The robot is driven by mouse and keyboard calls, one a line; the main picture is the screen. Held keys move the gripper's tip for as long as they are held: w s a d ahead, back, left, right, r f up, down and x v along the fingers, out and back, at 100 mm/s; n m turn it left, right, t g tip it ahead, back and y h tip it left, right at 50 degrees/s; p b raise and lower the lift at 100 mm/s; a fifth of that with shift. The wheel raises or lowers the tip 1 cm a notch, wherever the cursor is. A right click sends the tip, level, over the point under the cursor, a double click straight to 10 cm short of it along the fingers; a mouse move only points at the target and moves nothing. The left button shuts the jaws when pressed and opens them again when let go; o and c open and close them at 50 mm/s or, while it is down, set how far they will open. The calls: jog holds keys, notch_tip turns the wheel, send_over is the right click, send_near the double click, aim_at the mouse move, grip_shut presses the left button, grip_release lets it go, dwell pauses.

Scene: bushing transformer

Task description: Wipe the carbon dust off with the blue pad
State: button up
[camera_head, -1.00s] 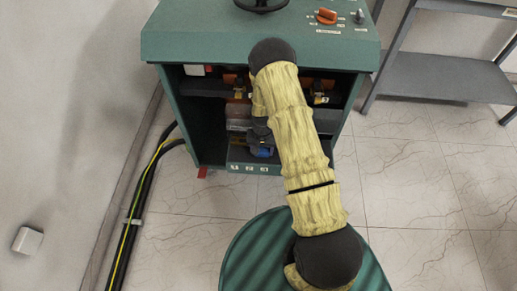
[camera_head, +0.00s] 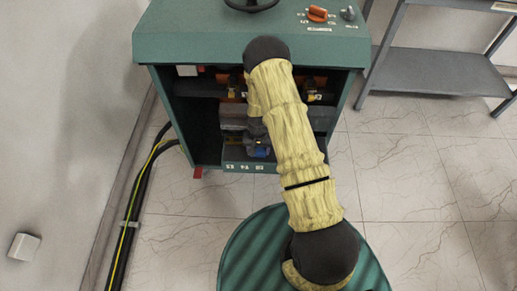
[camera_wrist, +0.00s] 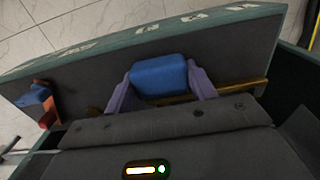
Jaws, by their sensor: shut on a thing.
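The blue pad (camera_wrist: 158,77) is held between the two purple-grey fingers of my gripper (camera_wrist: 160,90) in the wrist view. My gripper is shut on it, over a dark grey panel and close to a brass-coloured bar (camera_wrist: 238,90). I cannot tell whether the pad touches either. In the head view the blue pad (camera_head: 262,151) shows small inside the open green transformer cabinet (camera_head: 185,45), partly hidden by my arm. Carbon dust cannot be made out clearly in either view.
Orange and brass bushings (camera_head: 314,90) stand inside the cabinet at the right. Black cables (camera_head: 136,208) run along the wall at the left. A grey shelf rack (camera_head: 432,72) stands at the right. A small orange and blue part (camera_wrist: 40,98) shows in the wrist view.

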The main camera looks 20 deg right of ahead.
aim_at(244, 154)
jog(key=shift+s+a+f, duration=0.1)
jog(key=shift+a, duration=0.1)
jog(key=shift+w+a, duration=0.25)
jog(key=shift+a, duration=0.35)
jog(key=shift+w+a, duration=0.2)
jog(key=shift+a, duration=0.35)
jog(key=shift+w+a, duration=0.2)
jog(key=shift+a, duration=0.45)
jog(key=shift+w+a, duration=0.2)
jog(key=shift+a, duration=0.4)
jog(key=shift+a, duration=0.1)
jog(key=shift+w+a, duration=0.2)
jog(key=shift+a, duration=0.6)
jog(key=shift+w+a+b, duration=0.2)
jog(key=shift+a+b, duration=0.1)
jog(key=shift+a, duration=0.15)
